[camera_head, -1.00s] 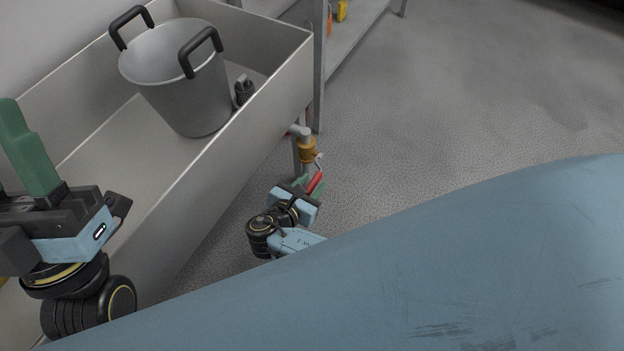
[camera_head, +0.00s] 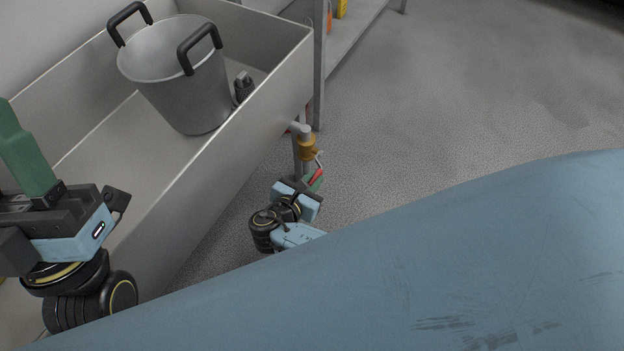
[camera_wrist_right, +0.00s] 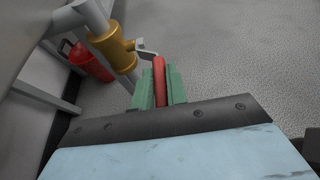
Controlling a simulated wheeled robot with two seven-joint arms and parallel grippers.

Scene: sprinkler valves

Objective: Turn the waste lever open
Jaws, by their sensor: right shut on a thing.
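The brass-coloured waste valve (camera_head: 307,147) sits on a grey pipe below the right end of the steel sink. It also shows in the right wrist view (camera_wrist_right: 113,48). Its lever has a bent metal arm and a red handle (camera_wrist_right: 159,80), angled down and away from the valve. My right gripper (camera_wrist_right: 160,88) is shut on the red handle, with a green finger on each side. In the head view my right gripper (camera_head: 315,182) partly hides the handle. My left gripper (camera_head: 27,150) is at the left edge with green finger pointing up, away from the valve; its opening is unclear.
A large steel pot (camera_head: 185,85) with black handles stands in the sink (camera_head: 235,150). A dark fitting (camera_head: 243,87) is beside it. A red container (camera_wrist_right: 90,62) is behind the valve. The floor to the right is clear.

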